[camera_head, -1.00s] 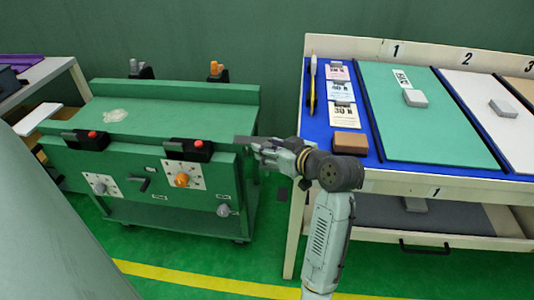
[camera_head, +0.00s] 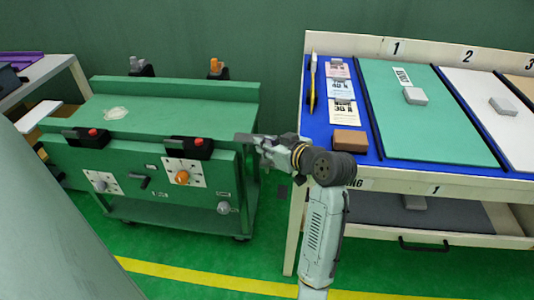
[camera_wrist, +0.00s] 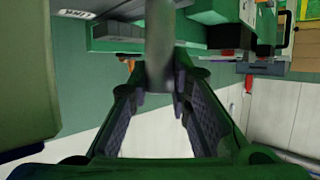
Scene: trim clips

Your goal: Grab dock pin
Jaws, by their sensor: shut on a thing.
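My gripper (camera_head: 256,140) is beside the upper right corner of the green cart (camera_head: 170,110). In the wrist view my gripper (camera_wrist: 160,85) has its two fingers on either side of a grey, smooth cylinder (camera_wrist: 160,40), which I take to be the dock pin, and is shut on it. The cylinder runs up out of the top of that view. In the head view the held part is too small and dark to make out clearly. A grey knob (camera_head: 223,207) and an orange knob (camera_head: 182,177) are on the cart's front.
Black blocks with red buttons (camera_head: 190,147) sit along the cart's front edge. Just right of my arm is the sloped table (camera_head: 430,175) with a brown block (camera_head: 349,141) near its corner. Green floor with a yellow line (camera_head: 200,280) lies in front.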

